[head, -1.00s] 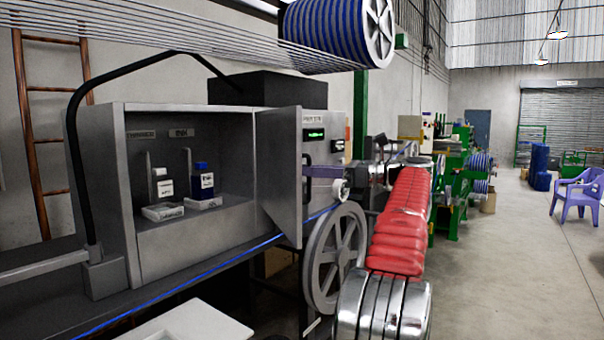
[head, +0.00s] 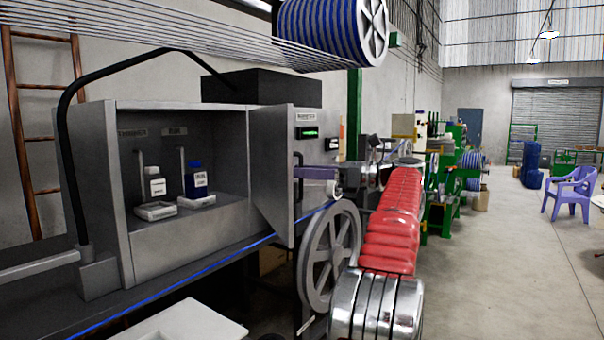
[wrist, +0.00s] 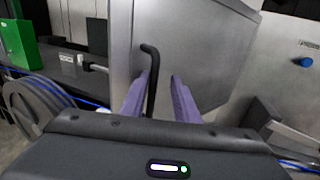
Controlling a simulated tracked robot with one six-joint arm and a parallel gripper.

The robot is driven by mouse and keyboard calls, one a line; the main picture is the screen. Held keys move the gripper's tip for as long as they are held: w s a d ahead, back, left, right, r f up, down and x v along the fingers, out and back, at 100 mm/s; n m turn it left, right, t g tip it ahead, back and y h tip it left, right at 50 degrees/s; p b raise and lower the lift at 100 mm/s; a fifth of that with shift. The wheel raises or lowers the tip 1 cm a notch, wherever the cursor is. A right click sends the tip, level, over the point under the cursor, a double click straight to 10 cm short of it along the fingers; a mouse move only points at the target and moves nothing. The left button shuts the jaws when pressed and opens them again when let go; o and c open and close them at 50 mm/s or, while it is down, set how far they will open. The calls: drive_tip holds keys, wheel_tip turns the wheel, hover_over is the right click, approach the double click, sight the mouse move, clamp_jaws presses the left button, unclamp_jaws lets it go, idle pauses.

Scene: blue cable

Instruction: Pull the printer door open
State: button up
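The grey printer cabinet (head: 120,215) is at left in the head view, its front open. Its grey door (head: 270,175) stands swung out from the right side; its face fills the middle of the wrist view (wrist: 195,55). The black bar handle (wrist: 150,75) is on the door's outer side, and part of it shows in the head view (head: 298,180). My gripper (wrist: 158,84) has its two purple fingers apart, with the handle between them, nearer the left finger. A gap shows between handle and right finger. In the head view my gripper (head: 316,173) is beside the door's outer face.
Two bottles (head: 155,185) (head: 196,180) stand on small trays inside the cabinet. A blue cable (head: 200,279) runs in front below the door. A grey spoked wheel (head: 328,258) stands below my gripper. Open floor lies at right, with a purple chair (head: 570,192).

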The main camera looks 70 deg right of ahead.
drive_tip(key=s+d, duration=0.2)
drive_tip(key=s, duration=1.1)
drive_tip(key=shift+s, duration=0.35)
drive_tip(key=shift+c, duration=0.4)
